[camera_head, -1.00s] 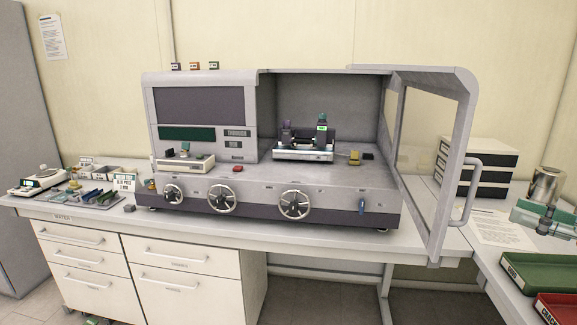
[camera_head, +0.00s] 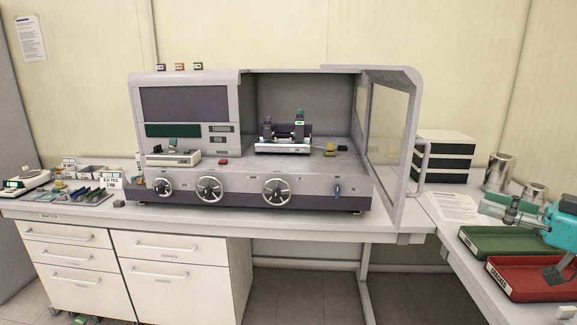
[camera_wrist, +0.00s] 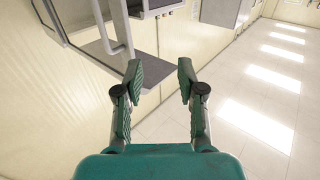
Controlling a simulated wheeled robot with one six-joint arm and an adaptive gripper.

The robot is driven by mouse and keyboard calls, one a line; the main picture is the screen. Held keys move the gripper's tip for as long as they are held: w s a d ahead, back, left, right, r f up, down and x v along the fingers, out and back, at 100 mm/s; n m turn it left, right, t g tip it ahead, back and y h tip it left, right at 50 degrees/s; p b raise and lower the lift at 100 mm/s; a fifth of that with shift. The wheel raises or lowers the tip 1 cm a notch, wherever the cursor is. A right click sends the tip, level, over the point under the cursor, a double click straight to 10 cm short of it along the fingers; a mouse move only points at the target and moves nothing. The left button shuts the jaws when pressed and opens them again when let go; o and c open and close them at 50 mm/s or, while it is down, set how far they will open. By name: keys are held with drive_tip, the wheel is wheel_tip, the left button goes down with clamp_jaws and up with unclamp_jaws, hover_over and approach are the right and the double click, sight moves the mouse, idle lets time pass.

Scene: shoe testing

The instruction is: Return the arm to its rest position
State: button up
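My gripper (camera_wrist: 160,78) is open in the wrist view, with its two green fingers apart and nothing between them. Beyond the fingers are bare floor and wall, with part of the cabinet's open door at the upper left. In the head view, my teal arm enters at the right edge, and my gripper (camera_head: 490,204) is above the green tray on the right bench. It does not touch the test machine (camera_head: 190,105).
The machine's glass door (camera_head: 388,125) stands open to the right. A green tray (camera_head: 500,241) and a red tray (camera_head: 535,279) lie on the right bench. Metal cups (camera_head: 499,172) and stacked drawers (camera_head: 444,158) stand behind. Small parts lie at the bench's left.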

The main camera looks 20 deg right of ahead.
drive_tip(key=w+a+f+m+t+h, duration=0.1)
drive_tip(key=w+a+f+m+h, duration=0.25)
drive_tip(key=f, duration=0.65)
drive_tip(key=w+a+f+m+t+h, duration=0.1)
drive_tip(key=w+a+f+m+h, duration=0.25)
drive_tip(key=f, duration=0.65)
drive_tip(key=s+a+f+m+g+h, duration=0.1)
drive_tip(key=s+a+f+m, duration=0.2)
drive_tip(key=f, duration=0.4)
drive_tip(key=s+a+f+m, duration=0.2)
drive_tip(key=a+f, duration=0.4)
drive_tip(key=f, duration=0.2)
drive_tip(key=s+a+f+n+g+h, duration=0.1)
drive_tip(key=s+a+f, duration=0.3)
drive_tip(key=s, duration=0.3)
drive_tip(key=s+a+f+g+h, duration=0.1)
drive_tip(key=s+a+f, duration=0.35)
drive_tip(key=s, duration=0.25)
drive_tip(key=s+a+r+n+y, duration=0.1)
drive_tip(key=s+a+r+n, duration=0.1)
drive_tip(key=s, duration=0.7)
drive_tip(key=s+a+r+n+y, duration=0.1)
drive_tip(key=s+a+n, duration=0.2)
drive_tip(key=s, duration=0.6)
drive_tip(key=shift+s+a+r+n, duration=0.3)
drive_tip(key=shift+a+r+n, duration=0.1)
drive_tip(key=shift+a, duration=0.15)
